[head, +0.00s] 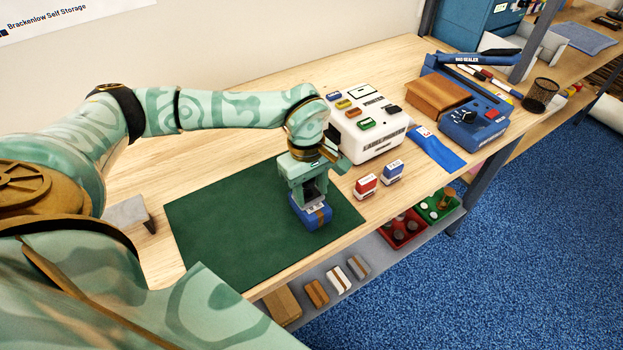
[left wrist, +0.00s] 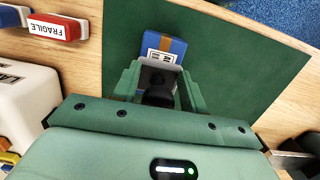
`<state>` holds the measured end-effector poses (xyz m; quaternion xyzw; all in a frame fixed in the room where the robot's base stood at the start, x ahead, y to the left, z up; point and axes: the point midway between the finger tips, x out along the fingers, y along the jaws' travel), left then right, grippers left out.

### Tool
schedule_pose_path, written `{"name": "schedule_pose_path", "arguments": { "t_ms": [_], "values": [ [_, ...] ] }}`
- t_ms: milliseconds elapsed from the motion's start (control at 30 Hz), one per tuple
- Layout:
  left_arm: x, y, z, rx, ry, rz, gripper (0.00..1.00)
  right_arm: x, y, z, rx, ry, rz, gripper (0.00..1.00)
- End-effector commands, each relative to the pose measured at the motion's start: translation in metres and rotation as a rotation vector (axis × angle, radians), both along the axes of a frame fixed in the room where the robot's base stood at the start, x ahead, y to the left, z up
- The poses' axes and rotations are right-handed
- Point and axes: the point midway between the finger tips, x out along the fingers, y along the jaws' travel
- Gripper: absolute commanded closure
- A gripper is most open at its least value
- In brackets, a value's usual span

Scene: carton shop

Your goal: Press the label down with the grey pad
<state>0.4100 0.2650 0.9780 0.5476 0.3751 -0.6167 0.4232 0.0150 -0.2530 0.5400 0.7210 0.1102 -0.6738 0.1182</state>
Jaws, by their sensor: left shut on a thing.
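A small blue box (head: 309,216) with a brown tape strip lies on the green mat (head: 225,225). It also shows in the left wrist view (left wrist: 178,47), with a white printed label (left wrist: 160,56) on its top. My left gripper (head: 313,192) points down right over the box. It is shut on a dark grey pad with a black knob (left wrist: 157,92), between its fingers in the left wrist view. The pad is at the label's near edge in that view; whether it touches the label I cannot tell. The fingers hide most of the pad in the head view. My right gripper is not in view.
A red stamp (head: 366,186) and a blue stamp (head: 391,172) stand right of the mat. Behind them are a white label machine (head: 370,128), a blue bag (head: 435,152) and a blue sealer (head: 474,132). The mat's left part is clear.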

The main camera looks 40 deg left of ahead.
Motion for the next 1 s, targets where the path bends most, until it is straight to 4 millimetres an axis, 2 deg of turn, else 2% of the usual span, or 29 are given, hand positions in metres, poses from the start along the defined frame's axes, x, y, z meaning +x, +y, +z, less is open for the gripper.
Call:
{"name": "schedule_pose_path", "arguments": {
  "t_ms": [700, 1000],
  "values": [
    [0.0, 0.0, 0.069, -0.001, -0.002, -0.001, 0.75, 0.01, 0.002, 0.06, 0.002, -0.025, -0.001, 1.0],
    [0.0, 0.0, 0.069, -0.001, 0.0, 0.0, 0.75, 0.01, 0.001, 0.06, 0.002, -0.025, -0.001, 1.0]
  ]
}}
